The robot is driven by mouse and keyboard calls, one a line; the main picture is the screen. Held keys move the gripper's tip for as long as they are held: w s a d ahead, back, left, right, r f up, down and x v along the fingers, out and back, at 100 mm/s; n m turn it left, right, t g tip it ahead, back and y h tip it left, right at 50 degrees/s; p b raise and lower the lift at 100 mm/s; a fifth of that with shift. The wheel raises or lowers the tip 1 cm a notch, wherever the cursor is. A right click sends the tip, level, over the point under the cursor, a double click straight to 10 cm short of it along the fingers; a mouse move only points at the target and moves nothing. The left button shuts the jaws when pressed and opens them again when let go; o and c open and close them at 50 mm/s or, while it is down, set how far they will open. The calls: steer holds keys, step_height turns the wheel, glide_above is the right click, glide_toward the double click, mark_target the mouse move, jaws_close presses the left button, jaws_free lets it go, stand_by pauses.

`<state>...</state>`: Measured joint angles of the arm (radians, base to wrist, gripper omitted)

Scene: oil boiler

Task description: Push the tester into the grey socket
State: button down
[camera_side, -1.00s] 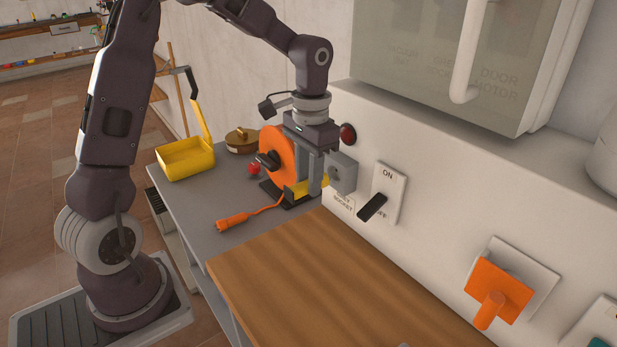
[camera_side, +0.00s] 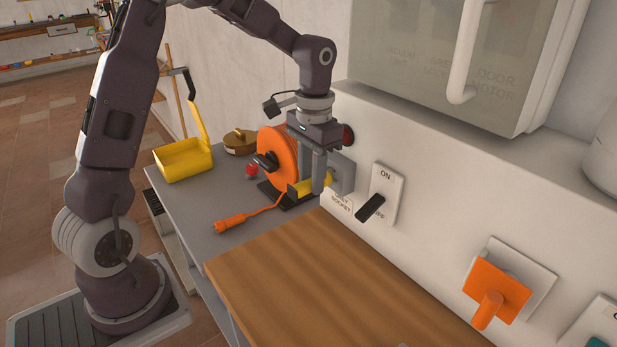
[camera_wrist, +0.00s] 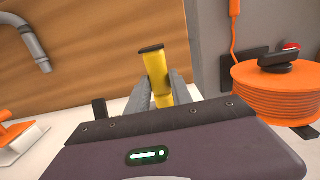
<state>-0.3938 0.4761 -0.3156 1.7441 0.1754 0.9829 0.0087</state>
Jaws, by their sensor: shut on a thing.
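My gripper (camera_side: 318,176) is shut on the yellow tester (camera_side: 300,187), which lies level between the fingers. The grey socket (camera_side: 343,172) is a box on the white wall, just right of my gripper. The tester's right end is at the socket's face, partly hidden by a finger; I cannot tell how deep it sits.
An orange cable reel (camera_side: 277,152) stands close left of my gripper, with an orange plug lead (camera_side: 235,221) on the grey bench. An ON/OFF switch (camera_side: 384,195) with a black lever is right of the socket. A wooden board (camera_side: 320,270) lies clear in front.

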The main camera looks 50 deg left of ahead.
steer(key=shift+w, duration=1.3)
steer(key=c, duration=1.1)
jaws_free()
steer(key=shift+o, duration=0.2)
step_height(320, 180, up, 7)
steer(key=shift+w+r, duration=0.1)
steer(key=shift+w, duration=0.05)
step_height(320, 180, up, 10)
steer(key=shift+w, duration=0.2)
